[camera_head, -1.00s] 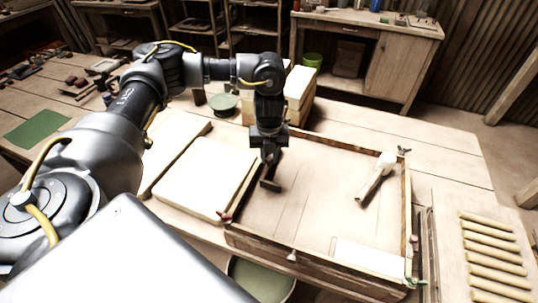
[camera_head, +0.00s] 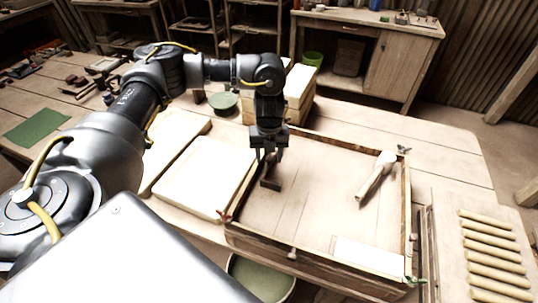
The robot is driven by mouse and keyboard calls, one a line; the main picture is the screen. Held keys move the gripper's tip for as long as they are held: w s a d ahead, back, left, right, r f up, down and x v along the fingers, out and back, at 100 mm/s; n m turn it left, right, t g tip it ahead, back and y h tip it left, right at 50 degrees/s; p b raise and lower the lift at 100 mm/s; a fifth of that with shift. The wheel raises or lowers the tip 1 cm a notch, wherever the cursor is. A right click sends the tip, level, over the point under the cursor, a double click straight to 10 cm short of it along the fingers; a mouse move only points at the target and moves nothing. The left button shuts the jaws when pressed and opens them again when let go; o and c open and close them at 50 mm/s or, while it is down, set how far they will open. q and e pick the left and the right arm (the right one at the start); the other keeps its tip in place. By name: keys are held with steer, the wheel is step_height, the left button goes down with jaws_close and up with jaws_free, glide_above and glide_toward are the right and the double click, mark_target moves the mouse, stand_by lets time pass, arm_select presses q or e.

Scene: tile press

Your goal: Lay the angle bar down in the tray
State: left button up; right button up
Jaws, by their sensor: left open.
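The tray (camera_head: 318,268) is a wide, low-walled wooden frame on the bench. The dark angle bar (camera_head: 270,183) is inside it, near its left side, and looks to be resting on the floor. Its far end is partly hidden by my left gripper (camera_head: 269,159). My left gripper points down with its fingers spread apart, one on each side of the bar's far part. I cannot tell whether a finger still touches the bar. My right gripper is not in view.
A wooden mallet-like tool (camera_head: 375,178) lies in the tray's right part, and a white slab (camera_head: 368,256) at its near right corner. Pale boards (camera_head: 205,176) lie left of the tray. A rack of rolls (camera_head: 494,255) is at the right. The tray's middle is clear.

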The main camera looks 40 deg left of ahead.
arm_select(q)
step_height(320, 180, up, 11)
stand_by(0.5)
steer(key=shift+f, duration=0.1)
